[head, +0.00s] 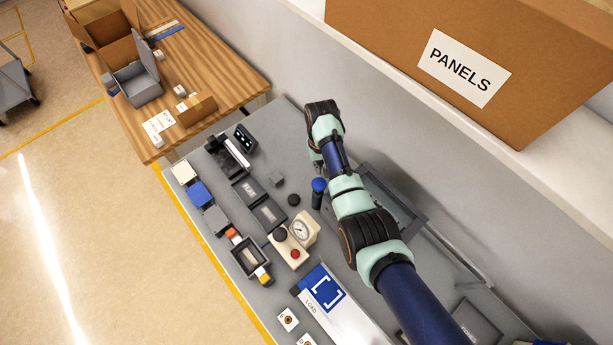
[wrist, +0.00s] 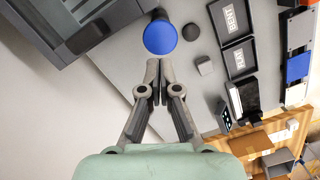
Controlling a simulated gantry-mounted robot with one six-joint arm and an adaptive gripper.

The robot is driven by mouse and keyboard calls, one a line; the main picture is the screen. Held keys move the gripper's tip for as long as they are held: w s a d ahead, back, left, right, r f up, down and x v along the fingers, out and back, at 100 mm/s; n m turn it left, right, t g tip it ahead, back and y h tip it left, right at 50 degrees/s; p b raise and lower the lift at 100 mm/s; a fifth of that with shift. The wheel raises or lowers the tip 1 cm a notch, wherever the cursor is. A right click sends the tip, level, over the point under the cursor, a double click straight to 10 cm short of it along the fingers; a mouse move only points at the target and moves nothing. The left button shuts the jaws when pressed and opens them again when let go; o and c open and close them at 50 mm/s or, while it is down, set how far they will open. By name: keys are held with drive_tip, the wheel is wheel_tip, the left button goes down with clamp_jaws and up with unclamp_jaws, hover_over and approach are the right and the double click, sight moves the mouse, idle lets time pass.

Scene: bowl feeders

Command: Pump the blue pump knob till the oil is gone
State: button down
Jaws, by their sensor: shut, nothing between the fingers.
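The blue pump knob (head: 319,185) stands upright on a dark stem on the grey bench, just left of my arm in the head view. In the wrist view, the knob (wrist: 160,36) is a round blue disc straight beyond my fingertips. My gripper (wrist: 157,64) is shut and empty, its tips close to the near edge of the knob; I cannot tell whether they touch it. In the head view the fingers are hidden behind my wrist. No oil can be made out in either view.
A grey tray-like fixture (head: 408,205) lies right of the knob, partly behind my arm. A gauge box with a red button (head: 295,254), a black round cap (head: 293,199) and a small grey block (head: 277,179) stand left. A shelf with a PANELS box (head: 470,60) overhangs the bench.

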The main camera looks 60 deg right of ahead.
drive_tip(key=shift+f, duration=0.1)
drive_tip(key=f+b, duration=0.6)
drive_tip(key=f, duration=0.1)
drive_tip(key=shift+s+a, duration=0.2)
drive_tip(key=shift+a, duration=0.1)
drive_tip(key=shift+f+b, duration=1.25)
drive_tip(key=shift+f, duration=0.5)
drive_tip(key=w+d+b, duration=0.2)
drive_tip(key=b, duration=0.1)
approach(319, 183)
drive_tip(key=shift+w+d+f, duration=0.85)
drive_tip(key=shift+w+d, duration=0.1)
drive_tip(key=shift+d, duration=0.05)
